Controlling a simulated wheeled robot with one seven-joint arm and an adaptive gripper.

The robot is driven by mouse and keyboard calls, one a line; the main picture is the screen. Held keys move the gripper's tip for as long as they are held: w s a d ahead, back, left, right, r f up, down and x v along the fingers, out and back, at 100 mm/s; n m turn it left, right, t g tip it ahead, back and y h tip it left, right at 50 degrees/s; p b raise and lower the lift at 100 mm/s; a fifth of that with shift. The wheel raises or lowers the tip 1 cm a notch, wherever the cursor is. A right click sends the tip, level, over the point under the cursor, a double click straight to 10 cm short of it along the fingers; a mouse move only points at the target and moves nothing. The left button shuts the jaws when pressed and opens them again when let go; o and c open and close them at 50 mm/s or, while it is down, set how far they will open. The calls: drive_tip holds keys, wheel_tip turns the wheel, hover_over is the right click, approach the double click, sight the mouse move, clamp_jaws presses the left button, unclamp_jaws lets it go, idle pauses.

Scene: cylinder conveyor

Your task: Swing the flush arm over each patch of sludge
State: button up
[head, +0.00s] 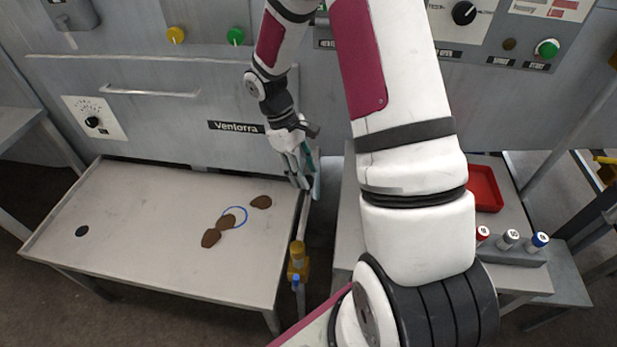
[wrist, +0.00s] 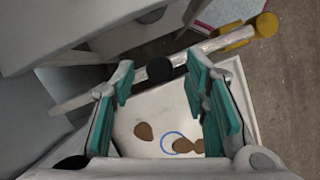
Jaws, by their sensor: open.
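Three brown sludge patches lie on the pale table: one near the right edge (head: 261,202), one in the middle (head: 226,221) and one at the front (head: 211,238). A blue ring (head: 239,208) overlaps the middle patch. The flush arm appears to be the metal bar along the table's right edge, with a yellow end (head: 297,252); in the wrist view the bar (wrist: 215,45) has a black knob (wrist: 158,68). My gripper (head: 306,188) is open at the table's back right corner. In the wrist view its teal fingers (wrist: 163,85) stand either side of the knob; contact cannot be told.
The table (head: 140,210) has a dark round hole (head: 82,231) at its left and clear surface between. A grey machine wall (head: 190,120) stands behind. At the right are a red tray (head: 484,188) and a rack (head: 515,250) of capped cylinders.

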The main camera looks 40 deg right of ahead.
drive_tip(key=shift+x, duration=1.3)
drive_tip(key=shift+c, duration=0.6)
clamp_jaws()
drive_tip(key=w+a+n+t+h, duration=0.1)
drive_tip(key=w+a+n+h, duration=0.1)
drive_tip(key=w+a+n, duration=0.2)
drive_tip(key=shift+w+a+n+t, duration=0.3)
drive_tip(key=shift+a+n, duration=1.1)
drive_tip(key=shift+a, duration=0.7)
